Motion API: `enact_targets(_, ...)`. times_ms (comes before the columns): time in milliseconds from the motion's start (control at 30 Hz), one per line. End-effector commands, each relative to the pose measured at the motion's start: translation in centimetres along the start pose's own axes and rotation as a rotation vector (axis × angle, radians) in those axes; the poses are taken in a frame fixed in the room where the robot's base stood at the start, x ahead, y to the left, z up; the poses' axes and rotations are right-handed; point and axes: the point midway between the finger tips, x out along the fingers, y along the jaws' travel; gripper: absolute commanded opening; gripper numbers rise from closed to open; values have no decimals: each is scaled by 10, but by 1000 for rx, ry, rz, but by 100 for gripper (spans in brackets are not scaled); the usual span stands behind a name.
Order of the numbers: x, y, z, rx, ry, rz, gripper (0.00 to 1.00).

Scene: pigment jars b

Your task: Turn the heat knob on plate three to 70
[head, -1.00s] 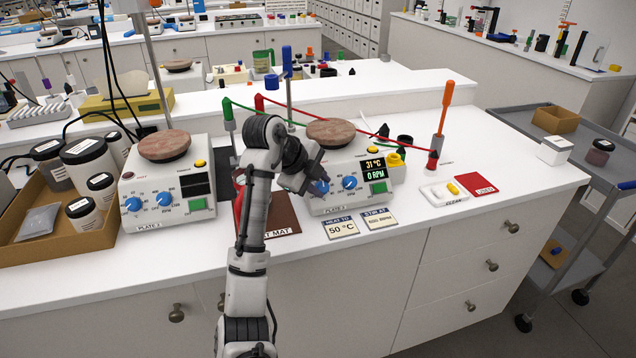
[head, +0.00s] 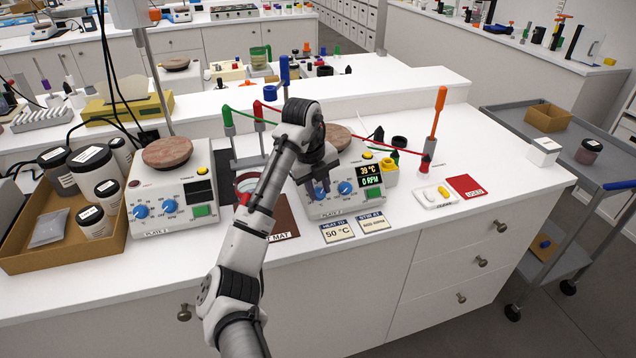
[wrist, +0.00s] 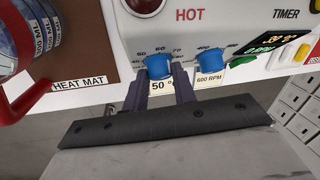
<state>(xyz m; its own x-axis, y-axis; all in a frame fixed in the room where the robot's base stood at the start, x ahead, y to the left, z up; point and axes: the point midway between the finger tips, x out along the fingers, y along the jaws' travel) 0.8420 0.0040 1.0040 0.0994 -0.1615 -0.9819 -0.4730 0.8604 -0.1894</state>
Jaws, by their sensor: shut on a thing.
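The right hot plate (head: 360,205) has a brown round top, two blue knobs and a lit display reading about 39 °C and 0 RPM. Its label number is too small to be sure of. My gripper (head: 318,190) reaches down to its front panel and is shut on the left blue heat knob (wrist: 159,66). In the wrist view my fingers (wrist: 160,90) stand on both sides of this knob. Scale numbers, about 50 to 70, show around it; its pointer is not clear. The right blue knob (wrist: 211,61) is free beside my fingers.
A second hot plate (head: 170,215) with a dark display stands left, beside a cardboard box (head: 75,255) of jars. Cards reading 50 °C (head: 337,232) and 600 RPM (head: 373,222) lie in front. The heat mat (wrist: 75,45) and a red-handled item (wrist: 25,105) are close left.

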Motion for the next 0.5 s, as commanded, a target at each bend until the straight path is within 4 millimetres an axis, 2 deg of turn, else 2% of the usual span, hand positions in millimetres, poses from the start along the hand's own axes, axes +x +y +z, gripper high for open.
enact_targets(467,1,0,0,8,0,10,4)
enact_targets(500,1,0,0,8,0,10,31)
